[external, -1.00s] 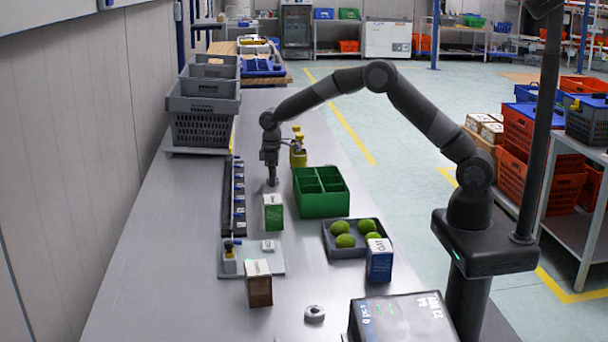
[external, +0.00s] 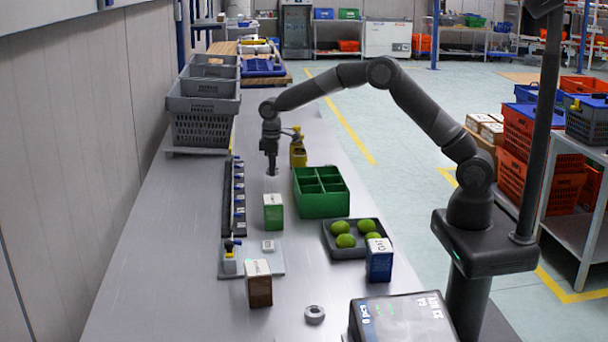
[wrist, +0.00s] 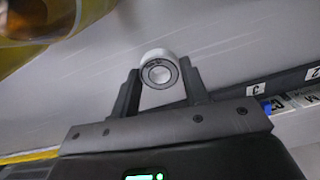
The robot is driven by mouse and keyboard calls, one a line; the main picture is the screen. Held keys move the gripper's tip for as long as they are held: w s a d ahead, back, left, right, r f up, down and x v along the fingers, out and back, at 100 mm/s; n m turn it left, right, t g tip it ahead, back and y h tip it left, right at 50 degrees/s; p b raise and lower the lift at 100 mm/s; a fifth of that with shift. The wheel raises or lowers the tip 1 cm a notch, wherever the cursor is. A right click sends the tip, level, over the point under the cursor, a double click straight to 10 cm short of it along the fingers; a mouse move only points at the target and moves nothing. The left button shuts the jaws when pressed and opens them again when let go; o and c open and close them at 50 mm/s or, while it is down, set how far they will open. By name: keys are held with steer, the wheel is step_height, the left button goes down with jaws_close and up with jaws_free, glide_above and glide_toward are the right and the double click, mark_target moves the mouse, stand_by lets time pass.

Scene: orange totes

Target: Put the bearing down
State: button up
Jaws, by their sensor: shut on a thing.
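The bearing (wrist: 160,72) is a pale metal ring with a dark inner band, seen end-on in the wrist view. My gripper (wrist: 160,88) is shut on it, with one dark finger on each side. In the external view my gripper (external: 271,172) points straight down over the far part of the bench. The bearing is too small there to make out clearly, and I cannot tell whether it touches the bench. A second ring (external: 314,314) lies flat on the bench near the front.
A yellow object (external: 298,152) stands close beside my gripper on the right. A green divided crate (external: 322,206) is nearer, on the right, and a dark numbered rack (external: 233,200) is on the left. A green carton (external: 273,212) stands in front. Bare bench lies between them.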

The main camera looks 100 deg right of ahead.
step_height(320, 180, up, 6)
steer(key=shift+a+r, duration=0.1)
steer(key=shift+r, duration=0.1)
steer(key=w+a+n, duration=0.2)
steer(key=w+a, duration=0.1)
steer(key=a, duration=0.8)
steer(key=n, duration=1.1)
glide_above(307, 282)
steer(key=f, duration=0.5)
steer(key=shift+d+f, duration=0.2)
steer(key=shift+d, duration=0.15)
steer(key=shift+a+f, duration=0.3)
steer(key=shift+f, duration=1.9)
